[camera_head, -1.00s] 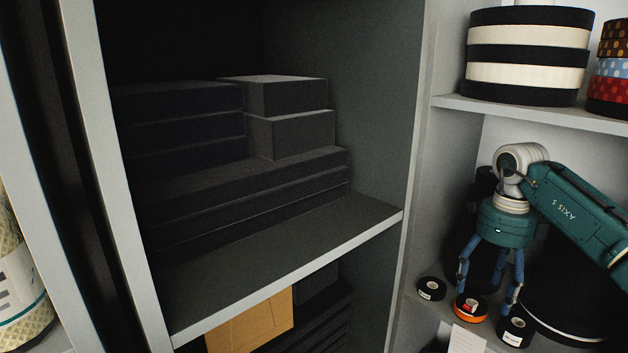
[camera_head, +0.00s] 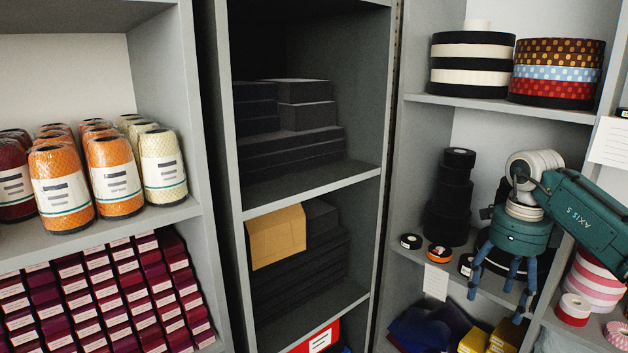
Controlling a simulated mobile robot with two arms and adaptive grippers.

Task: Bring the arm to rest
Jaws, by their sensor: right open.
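My right arm comes in from the right edge in the head view. Its right gripper (camera_head: 497,282) points downward with its blue fingers spread apart, open, and nothing shows between them. It hangs in front of the right-hand shelf, where an orange-rimmed roll (camera_head: 439,254) and a small black roll (camera_head: 411,241) lie just left of the fingers. Another small black roll (camera_head: 465,264) lies close beside the left finger; I cannot tell whether they touch. My left gripper is not in view.
Stacked black rolls (camera_head: 452,197) stand behind the gripper. Striped rolls (camera_head: 471,65) fill the shelf above. Pink-striped rolls (camera_head: 590,285) stand at the right. Dark boxes (camera_head: 292,148) and a cardboard box (camera_head: 276,237) sit in the middle cabinet, thread cones (camera_head: 115,178) at left.

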